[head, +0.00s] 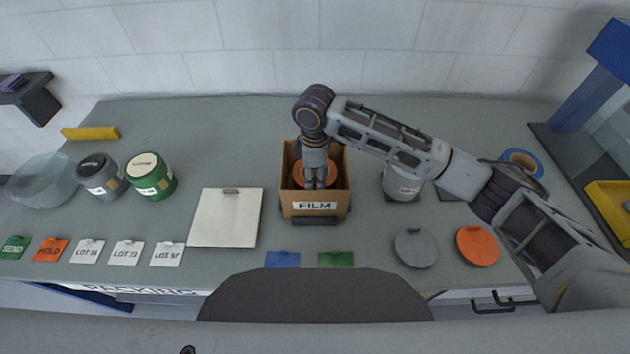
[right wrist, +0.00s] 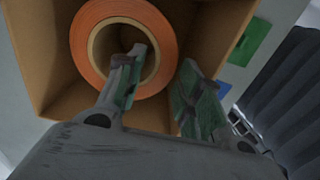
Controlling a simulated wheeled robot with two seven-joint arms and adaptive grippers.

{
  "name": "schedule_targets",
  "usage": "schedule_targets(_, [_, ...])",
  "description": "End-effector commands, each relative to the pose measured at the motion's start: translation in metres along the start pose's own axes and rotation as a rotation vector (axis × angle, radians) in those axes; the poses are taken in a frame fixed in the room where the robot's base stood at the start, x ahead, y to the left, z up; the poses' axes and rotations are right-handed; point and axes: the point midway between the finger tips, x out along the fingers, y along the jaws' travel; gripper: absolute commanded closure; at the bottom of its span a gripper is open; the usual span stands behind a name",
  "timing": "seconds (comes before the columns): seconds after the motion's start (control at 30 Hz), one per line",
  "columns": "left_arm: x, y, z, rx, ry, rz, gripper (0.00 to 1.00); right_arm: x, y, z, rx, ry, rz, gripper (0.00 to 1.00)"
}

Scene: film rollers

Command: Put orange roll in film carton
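The film carton (head: 316,207) is an open brown box labelled FILM at the middle of the bench. The orange roll (head: 300,175) lies inside it, partly hidden by my right gripper (head: 319,184), which reaches down into the carton from above. In the right wrist view the roll (right wrist: 87,45) shows its ring face and open core between the carton walls (right wrist: 35,45). The fingers of my right gripper (right wrist: 166,62) are apart, one over the core and one outside the rim, with a gap beside the roll's wall. My left gripper is not in view.
A white board (head: 226,220) lies left of the carton. A grey canister (head: 402,183) stands to its right, under my arm. A grey disc (head: 415,247) and an orange disc (head: 477,246) lie at the front right. Green (head: 151,176) and dark (head: 100,177) jars stand at left.

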Motion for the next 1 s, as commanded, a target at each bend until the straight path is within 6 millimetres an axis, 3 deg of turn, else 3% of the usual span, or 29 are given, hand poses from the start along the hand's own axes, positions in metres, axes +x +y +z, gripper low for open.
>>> schedule_targets(0.3, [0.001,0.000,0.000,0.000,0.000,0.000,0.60,-0.049,0.001,-0.001,0.000,0.001,0.003,0.64])
schedule_targets(0.5, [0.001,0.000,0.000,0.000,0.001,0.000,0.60,-0.071,0.001,0.000,0.000,0.000,0.002,0.64])
schedule_targets(1.0, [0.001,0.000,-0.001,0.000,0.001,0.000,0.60,-0.081,0.000,0.000,0.000,0.000,0.000,0.64])
